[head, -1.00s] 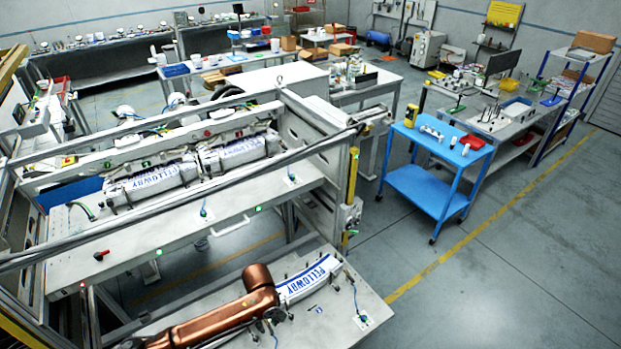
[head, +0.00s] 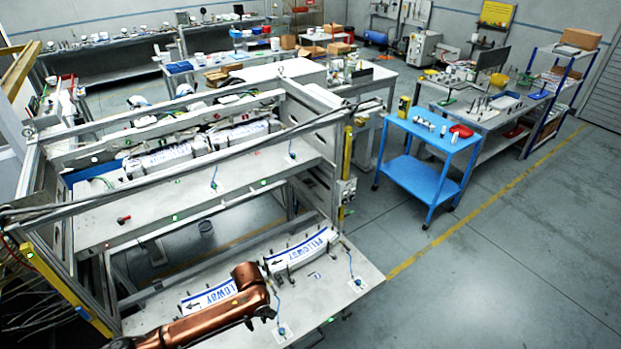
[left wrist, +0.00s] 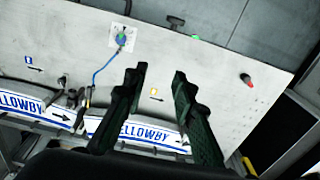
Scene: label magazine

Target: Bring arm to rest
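My left arm (head: 200,322), copper-coloured, reaches in from the lower left over the near lower shelf in the head view. My left gripper (left wrist: 157,82) shows in the left wrist view with its two dark fingers apart and nothing between them. Beyond the fingers, two white label stacks with blue FELLOWBY print, one left (left wrist: 28,107) and one in the middle (left wrist: 138,132), lie along the plate. In the head view the label stacks on the lower shelf are one at the right (head: 300,248) and one partly hidden by my arm (head: 208,296). My right gripper is not in view.
The label magazine's metal frame (head: 320,140) and long rails stand over the shelves, close to my arm. More label stacks (head: 160,160) lie on the upper shelf. A blue cart (head: 408,178) stands right of it. The grey floor at right is clear.

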